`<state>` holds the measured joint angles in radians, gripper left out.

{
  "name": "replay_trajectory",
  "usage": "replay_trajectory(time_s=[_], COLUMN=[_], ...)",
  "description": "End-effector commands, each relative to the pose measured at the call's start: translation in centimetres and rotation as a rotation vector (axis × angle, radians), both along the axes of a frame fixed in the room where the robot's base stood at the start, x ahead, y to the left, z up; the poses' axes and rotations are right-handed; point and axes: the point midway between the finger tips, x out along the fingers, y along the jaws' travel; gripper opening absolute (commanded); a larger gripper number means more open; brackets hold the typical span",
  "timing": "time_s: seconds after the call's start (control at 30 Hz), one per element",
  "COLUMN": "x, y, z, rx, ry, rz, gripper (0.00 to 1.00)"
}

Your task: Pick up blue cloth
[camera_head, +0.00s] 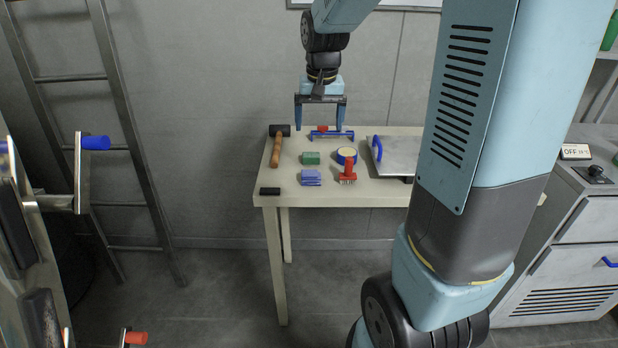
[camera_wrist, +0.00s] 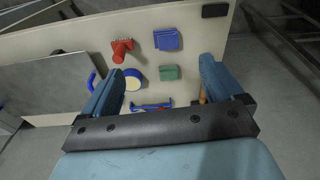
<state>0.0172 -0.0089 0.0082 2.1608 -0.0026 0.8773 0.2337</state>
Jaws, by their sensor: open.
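The blue cloth (camera_head: 311,178) is a small folded stack lying flat near the front left of the cream table (camera_head: 385,190). In the wrist view the blue cloth (camera_wrist: 167,39) lies beyond the fingertips, near the table's edge. My gripper (camera_head: 321,128) is open and empty, above the back part of the table and apart from the cloth. In the wrist view my gripper (camera_wrist: 165,80) shows its two blue fingers spread wide, with a green block (camera_wrist: 169,72) seen between them.
A ladder (camera_head: 110,110) leans at left; a cabinet (camera_head: 565,240) stands at right.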

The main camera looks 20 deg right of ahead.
Motion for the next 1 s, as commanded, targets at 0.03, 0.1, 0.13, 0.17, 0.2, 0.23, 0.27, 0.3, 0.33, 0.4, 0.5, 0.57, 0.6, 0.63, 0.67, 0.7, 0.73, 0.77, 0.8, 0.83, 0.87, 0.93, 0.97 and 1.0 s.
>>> replay_trajectory(time_s=[0.03,0.1,0.13,0.17,0.2,0.23,0.27,0.3,0.33,0.4,0.5,0.57,0.6,0.63,0.67,0.7,0.73,0.77,0.8,0.83,0.87,0.93,0.97,1.0], x=[1.1,2.4,2.9,3.4,3.9,4.2,4.5,4.9,5.1,5.4,5.6,5.7,5.7,5.7,5.6,5.6,5.6,5.6,5.6,5.6,5.6,5.7,5.7,5.6], y=[0.0,0.0,-0.1,-0.1,-0.1,-0.1,-0.1,-0.1,-0.1,-0.1,-0.1,-0.2,-0.2,-0.2,-0.2,-0.2,-0.2,-0.2,-0.2,-0.2,-0.2,-0.2,-0.2,-0.2], z=[-1.2,-2.6,-3.1,-3.7,-4.3,-4.8,-5.2,-5.6,-5.9,-6.4,-7.1,-7.8,-8.3,-8.8,-9.3,-10.1,-10.6,-11.1,-11.8,-12.3,-12.8,-13.8,-14.1,-14.5], rx=[0.002,0.004,0.004,0.005,0.005,0.006,0.006,0.007,0.007,0.006,0.007,0.007,0.007,0.007,0.007,0.007,0.007,0.007,0.007,0.007,0.007,0.008,0.008,0.007], ry=[0.023,0.048,0.057,0.066,0.077,0.083,0.090,0.096,0.100,0.108,0.114,0.116,0.115,0.116,0.116,0.117,0.118,0.116,0.116,0.116,0.116,0.115,0.115,0.115], rz=[-0.010,-0.027,-0.033,-0.038,-0.045,-0.051,-0.055,-0.060,-0.063,-0.068,-0.072,-0.072,-0.073,-0.073,-0.073,-0.073,-0.073,-0.073,-0.073,-0.073,-0.073,-0.073,-0.073,-0.073], gripper=[0.94,0.94,0.94,0.94,0.94,0.94,0.94,0.94,0.94,0.94,0.94,0.94,0.94,0.94,0.94,0.94,0.94,0.94,0.94,0.94,0.94,0.94,0.94,0.94])
